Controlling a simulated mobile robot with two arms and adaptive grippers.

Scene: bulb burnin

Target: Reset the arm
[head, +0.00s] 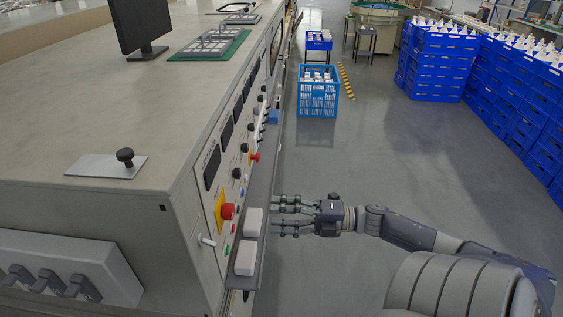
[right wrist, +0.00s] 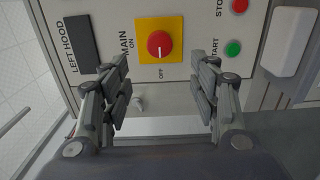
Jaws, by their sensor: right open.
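My right gripper (head: 290,216) is in front of the machine's control panel in the head view, its fingers pointing left toward the panel. In the right wrist view my right gripper (right wrist: 163,85) is open and empty, with a finger on each side. Between and beyond the fingers is the red rotary main switch (right wrist: 160,44) on a yellow plate, with ON and OFF marks. The same red switch (head: 227,211) shows at the near end of the panel in the head view. The fingers look clear of it. My left gripper is not in view.
Green START (right wrist: 233,49) and red STOP (right wrist: 239,6) buttons sit beside the switch. White boxes (head: 252,222) stand on a narrow ledge under the panel, close to my fingers. A blue crate (head: 318,98) is farther along the floor. Blue crate stacks (head: 440,60) stand right; the floor between is clear.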

